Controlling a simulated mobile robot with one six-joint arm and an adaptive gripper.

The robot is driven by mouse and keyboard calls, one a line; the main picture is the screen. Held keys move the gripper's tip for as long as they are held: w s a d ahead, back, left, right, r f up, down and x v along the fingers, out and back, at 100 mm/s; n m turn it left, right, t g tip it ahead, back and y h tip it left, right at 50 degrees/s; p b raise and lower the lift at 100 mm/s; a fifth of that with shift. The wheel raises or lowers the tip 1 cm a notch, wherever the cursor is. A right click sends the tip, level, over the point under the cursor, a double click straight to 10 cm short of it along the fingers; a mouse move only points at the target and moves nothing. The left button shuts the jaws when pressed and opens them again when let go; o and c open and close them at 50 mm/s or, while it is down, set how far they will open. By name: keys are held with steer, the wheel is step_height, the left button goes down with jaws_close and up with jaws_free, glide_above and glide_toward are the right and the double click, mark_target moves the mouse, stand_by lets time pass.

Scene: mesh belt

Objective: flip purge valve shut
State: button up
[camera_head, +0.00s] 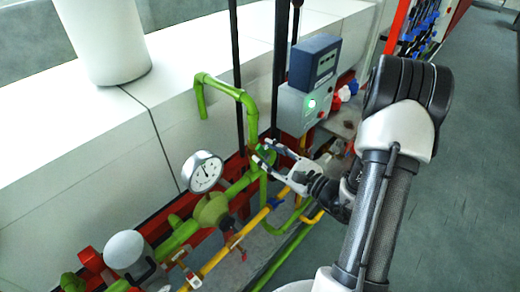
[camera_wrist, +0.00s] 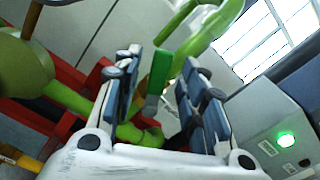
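In the wrist view, a small green lever (camera_wrist: 160,68) with a grey metal stem stands between the two fingers of my gripper (camera_wrist: 160,95); I take it to be the purge valve's handle. The fingers are apart, with a gap visible on both sides of the lever. In the head view my gripper (camera_head: 266,150) is at the green pipework, just below the bent green pipe (camera_head: 246,98). The lever is small and partly hidden by the fingers there, so its exact angle is unclear.
A round pressure gauge (camera_head: 203,172) and a green bulbous fitting (camera_head: 212,210) stand left of my gripper. A grey control box (camera_head: 305,108) with a lit green lamp is close on the right. Yellow pipes (camera_head: 222,256) run below. A white wall (camera_head: 90,125) is behind.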

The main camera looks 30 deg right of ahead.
mark_target(262, 151)
steer(key=shift+x, duration=1.75)
steer(key=shift+c, duration=0.5)
jaws_close()
